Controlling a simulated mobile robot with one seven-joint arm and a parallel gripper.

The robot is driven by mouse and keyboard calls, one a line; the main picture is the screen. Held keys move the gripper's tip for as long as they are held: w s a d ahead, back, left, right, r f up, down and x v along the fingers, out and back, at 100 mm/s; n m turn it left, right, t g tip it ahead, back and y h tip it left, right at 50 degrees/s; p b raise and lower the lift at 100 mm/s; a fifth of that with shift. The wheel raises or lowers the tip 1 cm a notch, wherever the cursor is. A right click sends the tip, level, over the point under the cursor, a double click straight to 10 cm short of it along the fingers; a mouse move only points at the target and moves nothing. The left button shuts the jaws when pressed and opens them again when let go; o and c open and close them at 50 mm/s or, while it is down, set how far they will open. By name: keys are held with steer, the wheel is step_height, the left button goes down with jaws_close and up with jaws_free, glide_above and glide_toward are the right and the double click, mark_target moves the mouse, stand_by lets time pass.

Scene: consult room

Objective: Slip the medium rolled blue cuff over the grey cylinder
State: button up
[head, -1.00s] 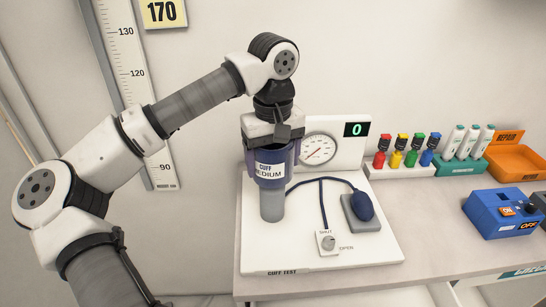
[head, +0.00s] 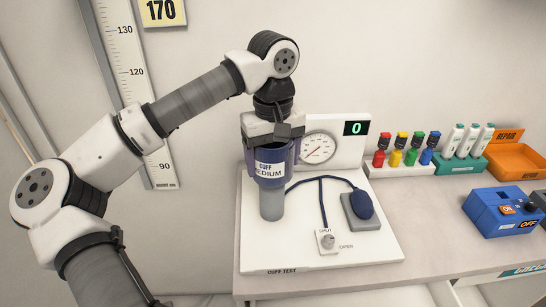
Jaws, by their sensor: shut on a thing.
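The rolled blue cuff (head: 270,168), with a white label reading "CUFF MEDIUM", is in the head view just left of the picture's middle. It is around the upper part of the upright grey cylinder (head: 271,207), whose lower part shows bare below it. My gripper (head: 276,145) points down from above and is shut on the cuff at its upper part. The cylinder's top is hidden by the cuff and gripper. The cylinder stands on the white cuff test board (head: 300,258), at its left side.
On the board are a dial gauge (head: 318,148), a display (head: 357,128) reading 0, a dark blue bulb (head: 361,205) with tubing, and a valve knob (head: 328,240). To the right are coloured bottles (head: 406,150), a blue switch box (head: 502,212) and an orange repair bin (head: 516,160).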

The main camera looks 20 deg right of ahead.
mark_target(273, 199)
steer(key=shift+f+b, duration=4.65)
steer(key=shift+f, duration=1.35)
steer(key=o, duration=1.1)
steer(key=shift+r, duration=0.1)
step_height(273, 199, up, 14)
steer(key=shift+f, duration=0.1)
steer(key=shift+f, duration=0.1)
